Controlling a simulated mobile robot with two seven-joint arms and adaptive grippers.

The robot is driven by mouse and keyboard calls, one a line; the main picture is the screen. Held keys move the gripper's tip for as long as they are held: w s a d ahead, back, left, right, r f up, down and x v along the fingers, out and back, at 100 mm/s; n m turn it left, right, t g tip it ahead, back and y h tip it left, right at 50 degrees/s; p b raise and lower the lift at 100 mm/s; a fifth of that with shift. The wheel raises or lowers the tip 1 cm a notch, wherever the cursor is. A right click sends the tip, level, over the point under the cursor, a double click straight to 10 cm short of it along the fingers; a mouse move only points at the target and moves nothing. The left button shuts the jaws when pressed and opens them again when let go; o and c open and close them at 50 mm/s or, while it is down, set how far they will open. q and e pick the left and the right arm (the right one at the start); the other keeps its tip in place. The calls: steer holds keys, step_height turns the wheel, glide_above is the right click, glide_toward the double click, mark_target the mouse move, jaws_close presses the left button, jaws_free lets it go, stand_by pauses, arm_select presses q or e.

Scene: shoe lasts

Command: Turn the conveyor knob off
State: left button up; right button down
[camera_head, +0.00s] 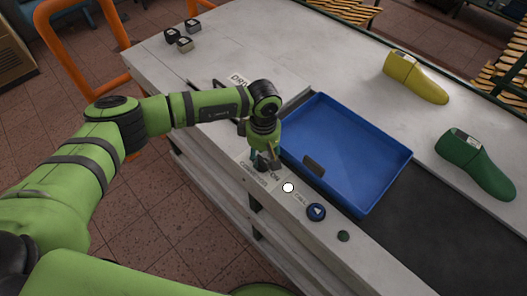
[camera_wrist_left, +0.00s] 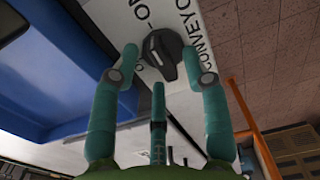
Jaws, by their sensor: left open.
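The black conveyor knob (camera_wrist_left: 165,55) shows in the left wrist view on a white panel, with a raised ridge across its face. "ON" lettering is to its left and "CONVEYO..." lettering to its right. My left gripper (camera_wrist_left: 160,60) is open, with teal fingers on either side of the knob and a third finger below it. I cannot tell whether the fingers touch the knob. In the head view my left gripper (camera_head: 264,158) points down at the panel and largely hides the knob. My right gripper is not in view.
A blue tray (camera_head: 384,188) lies right beside the knob panel. A yellow shoe last (camera_head: 416,80) and a green one (camera_head: 474,165) stand further right.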

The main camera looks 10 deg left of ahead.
arm_select(q)
steer(key=shift+f, duration=0.3)
steer(key=shift+c, duration=0.4)
jaws_close()
